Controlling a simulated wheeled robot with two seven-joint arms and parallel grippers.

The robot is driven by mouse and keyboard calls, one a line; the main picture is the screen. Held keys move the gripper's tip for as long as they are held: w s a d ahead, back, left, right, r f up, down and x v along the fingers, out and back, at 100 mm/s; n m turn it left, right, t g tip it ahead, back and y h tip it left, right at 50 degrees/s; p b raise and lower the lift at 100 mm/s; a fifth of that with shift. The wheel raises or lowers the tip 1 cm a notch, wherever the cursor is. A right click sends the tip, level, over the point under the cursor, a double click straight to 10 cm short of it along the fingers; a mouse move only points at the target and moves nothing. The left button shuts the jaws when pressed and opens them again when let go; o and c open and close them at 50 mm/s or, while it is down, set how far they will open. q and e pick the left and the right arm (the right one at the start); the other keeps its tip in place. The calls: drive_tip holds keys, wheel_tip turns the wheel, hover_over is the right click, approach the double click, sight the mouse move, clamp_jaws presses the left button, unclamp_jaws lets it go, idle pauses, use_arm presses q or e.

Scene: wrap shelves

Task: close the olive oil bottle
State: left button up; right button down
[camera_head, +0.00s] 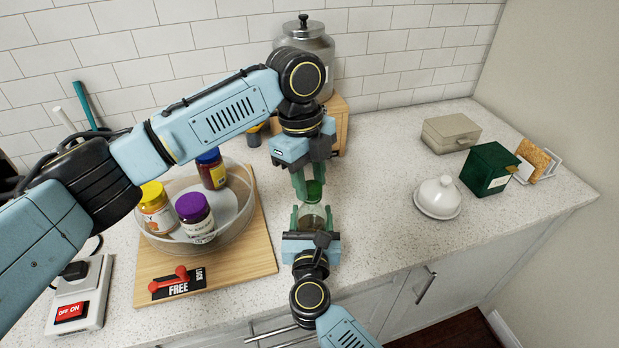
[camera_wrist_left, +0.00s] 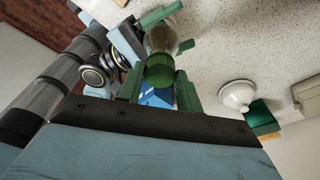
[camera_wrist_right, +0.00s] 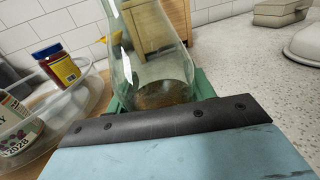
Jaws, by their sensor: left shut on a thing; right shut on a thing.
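The olive oil bottle (camera_head: 312,222) is clear glass and stands roughly upright near the counter's front. My right gripper (camera_head: 312,219) is shut around its body; the glass also fills the middle of the right wrist view (camera_wrist_right: 150,58), where its top is cut off. A green cap (camera_head: 315,190) is at the bottle's top. My left gripper (camera_head: 306,186) points down from above and is shut on the cap, which also shows between its fingers in the left wrist view (camera_wrist_left: 160,72). I cannot tell whether the cap is seated on the neck.
A clear bowl (camera_head: 243,225) with several lidded jars sits on a wooden board (camera_head: 232,267) at left. A white domed dish (camera_head: 438,196) and green box (camera_head: 487,169) are at right. Counter between is clear.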

use_arm(q)
drive_tip(key=m, duration=0.5)
drive_tip(key=shift+d+y, duration=0.1)
drive_tip(key=shift+y, duration=0.2)
drive_tip(key=m, duration=0.3)
drive_tip(key=shift+d+m+g+y, duration=0.1)
drive_tip(key=shift+m+g+y, duration=0.2)
drive_tip(key=shift+m, duration=0.1)
drive_tip(key=m, duration=0.5)
drive_tip(key=shift+y, duration=0.4)
drive_tip(key=m, duration=0.4)
drive_tip(key=shift+d+m+y, duration=0.1)
drive_tip(key=shift+m+y, duration=0.2)
drive_tip(key=shift+m, duration=0.1)
drive_tip(key=o, duration=1)
drive_tip(key=shift+c, duration=0.2)
